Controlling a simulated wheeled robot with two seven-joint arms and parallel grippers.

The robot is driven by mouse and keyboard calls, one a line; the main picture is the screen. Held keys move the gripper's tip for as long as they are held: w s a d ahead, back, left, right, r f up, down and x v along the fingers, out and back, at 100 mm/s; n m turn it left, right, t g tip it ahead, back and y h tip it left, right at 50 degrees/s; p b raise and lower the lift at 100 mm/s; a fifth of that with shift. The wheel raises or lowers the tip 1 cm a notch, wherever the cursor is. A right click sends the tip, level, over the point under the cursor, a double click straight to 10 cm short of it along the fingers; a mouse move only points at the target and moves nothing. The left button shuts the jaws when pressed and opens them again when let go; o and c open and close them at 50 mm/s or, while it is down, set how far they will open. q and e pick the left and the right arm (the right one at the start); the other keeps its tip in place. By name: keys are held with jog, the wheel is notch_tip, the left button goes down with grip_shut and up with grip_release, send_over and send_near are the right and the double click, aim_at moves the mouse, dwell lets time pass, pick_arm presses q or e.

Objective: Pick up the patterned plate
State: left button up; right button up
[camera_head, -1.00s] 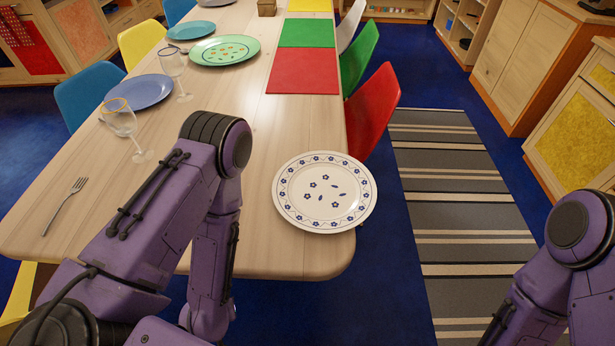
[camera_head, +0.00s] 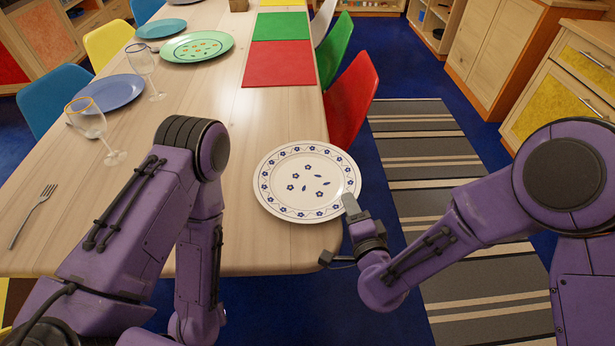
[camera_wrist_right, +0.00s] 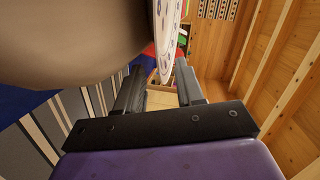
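The patterned plate (camera_head: 307,180) is white with blue flowers and a blue rim band. It lies at the near right corner of the table (camera_head: 262,240), with its right rim over the table edge. My right gripper (camera_head: 348,205) is at the plate's lower right rim. In the right wrist view the plate (camera_wrist_right: 166,35) appears edge-on, and its rim reaches between the spread fingers of my right gripper (camera_wrist_right: 160,88). Gaps show beside the rim, so the fingers are not closed on it. My left arm shows above the table's near side; its gripper is out of view.
A wine glass (camera_head: 88,122), a fork (camera_head: 33,215) and a blue plate (camera_head: 107,92) are on the table's left side. A green plate (camera_head: 197,47) lies farther back. A red chair (camera_head: 351,100) stands just beyond the patterned plate. Striped rug floor to the right is clear.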

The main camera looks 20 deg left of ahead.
jog(key=shift+w+f, duration=0.1)
jog(key=shift+w, duration=0.2)
grip_shut()
